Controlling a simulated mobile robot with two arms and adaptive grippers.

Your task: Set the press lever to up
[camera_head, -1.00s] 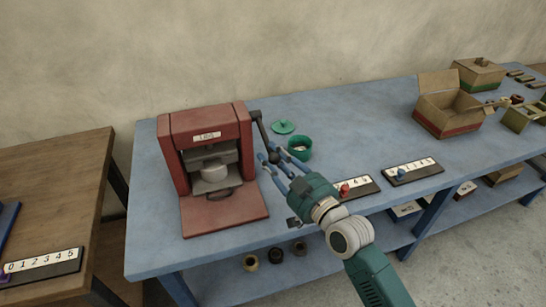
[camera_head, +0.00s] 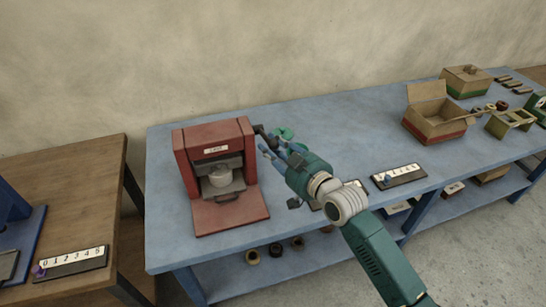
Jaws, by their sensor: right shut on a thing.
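The red press (camera_head: 230,217) stands on the blue table, with a label on its top front and a grey ram (camera_head: 220,178) inside. Its dark lever (camera_head: 259,130) is at the upper right side of the press; much of it is hidden by my fingers. My right gripper (camera_head: 264,142) is shut on the press lever, its blue fingers reaching in from the right. My left gripper is out of view.
A wooden table (camera_head: 75,190) is at the left.

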